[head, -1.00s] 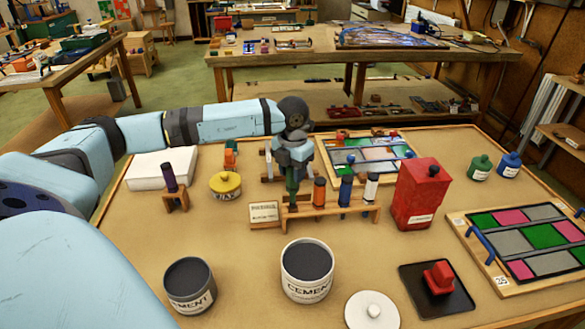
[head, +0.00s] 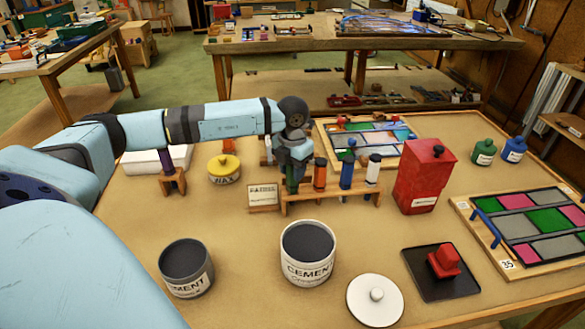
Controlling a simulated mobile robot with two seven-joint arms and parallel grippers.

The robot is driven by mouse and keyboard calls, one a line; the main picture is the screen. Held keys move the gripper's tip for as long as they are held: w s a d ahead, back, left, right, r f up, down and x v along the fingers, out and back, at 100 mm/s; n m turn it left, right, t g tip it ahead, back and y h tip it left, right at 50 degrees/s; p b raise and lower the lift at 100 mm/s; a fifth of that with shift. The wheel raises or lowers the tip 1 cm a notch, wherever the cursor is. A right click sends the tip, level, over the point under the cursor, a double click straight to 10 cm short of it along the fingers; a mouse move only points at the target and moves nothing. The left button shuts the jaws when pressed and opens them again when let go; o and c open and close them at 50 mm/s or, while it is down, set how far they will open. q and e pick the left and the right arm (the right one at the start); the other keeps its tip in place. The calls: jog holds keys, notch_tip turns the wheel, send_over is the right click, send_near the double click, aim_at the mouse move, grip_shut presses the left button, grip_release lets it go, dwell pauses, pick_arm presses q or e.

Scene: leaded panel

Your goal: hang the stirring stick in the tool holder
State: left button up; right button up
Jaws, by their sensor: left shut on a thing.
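The tool holder (head: 332,198) is a low wooden rack in the middle of the table. My left gripper (head: 294,166) is over the rack's left end, pointing down. It is shut on an upright green-handled tool (head: 291,184), which I take to be the stirring stick. Its lower end is at the rack's leftmost place; I cannot tell whether it rests in the slot. My right gripper is not in view.
A small label card (head: 263,198) stands just left of the rack and a red box (head: 421,178) to its right. A yellow-lidded tin (head: 224,170) and a purple-handled tool on a stand are further left. Two cement pots, one here (head: 307,252), stand in front.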

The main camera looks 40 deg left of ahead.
pick_arm(q)
jog(key=o, duration=1)
notch_tip(320, 180, up, 13)
jog(key=shift+f, duration=0.15)
jog(key=shift+r, duration=0.55)
jog(key=shift+r, duration=0.1)
